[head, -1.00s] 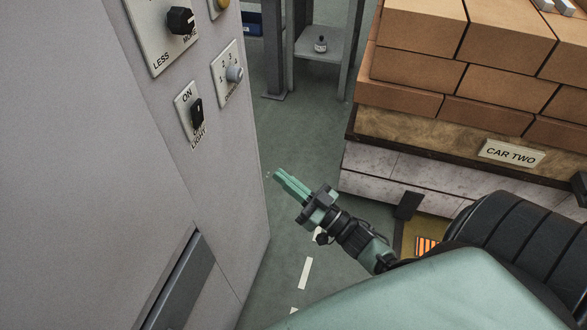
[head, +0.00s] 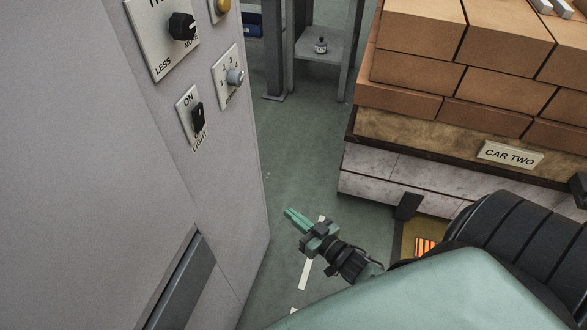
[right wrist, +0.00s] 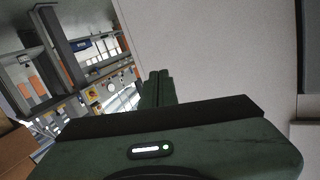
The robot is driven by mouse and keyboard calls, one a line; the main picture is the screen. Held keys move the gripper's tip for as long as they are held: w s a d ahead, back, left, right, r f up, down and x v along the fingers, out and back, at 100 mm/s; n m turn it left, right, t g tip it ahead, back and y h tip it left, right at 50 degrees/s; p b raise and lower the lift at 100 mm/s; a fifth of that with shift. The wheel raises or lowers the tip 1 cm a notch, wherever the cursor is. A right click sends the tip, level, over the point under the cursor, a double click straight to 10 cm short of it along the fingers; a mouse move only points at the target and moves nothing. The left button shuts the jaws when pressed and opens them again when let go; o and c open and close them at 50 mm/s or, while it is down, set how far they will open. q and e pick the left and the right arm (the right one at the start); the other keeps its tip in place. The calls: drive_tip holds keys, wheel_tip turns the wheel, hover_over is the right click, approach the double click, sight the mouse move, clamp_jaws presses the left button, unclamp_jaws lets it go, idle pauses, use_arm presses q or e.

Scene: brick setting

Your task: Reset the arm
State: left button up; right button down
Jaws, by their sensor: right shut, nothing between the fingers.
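My right gripper (head: 296,218) is in the lower middle of the head view, over the floor between the grey cabinet and the brick car. Its green fingers are together, with nothing between them, and they point up and to the left. The shut fingers also show in the right wrist view (right wrist: 157,88). My right gripper is apart from the cabinet and the car. My left gripper is in neither view.
A grey cabinet (head: 120,170) with an ON/LIGHT switch (head: 197,116) and knobs stands at left. A car stacked with bricks (head: 455,85), labelled CAR TWO (head: 510,155), stands at right. Green floor lies between.

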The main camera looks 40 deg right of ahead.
drive_tip(key=shift+f, duration=0.1)
idle(0.5)
drive_tip(key=s+a+f+g+h, duration=0.1)
drive_tip(key=s+f+g, duration=0.3)
drive_tip(key=s+f, duration=0.5)
drive_tip(key=s+a+f+g+h, duration=0.1)
drive_tip(key=s+f+g, duration=0.4)
drive_tip(key=f, duration=0.8)
drive_tip(key=s+a+f+n+g, duration=0.1)
drive_tip(key=s+f+g, duration=0.2)
drive_tip(key=s, duration=0.8)
drive_tip(key=s+a+f+n+g, duration=0.1)
drive_tip(key=s+f+g, duration=0.2)
drive_tip(key=s+f, duration=0.4)
drive_tip(key=s, duration=0.4)
drive_tip(key=shift+s+g+h, duration=0.3)
drive_tip(key=shift+s, duration=0.05)
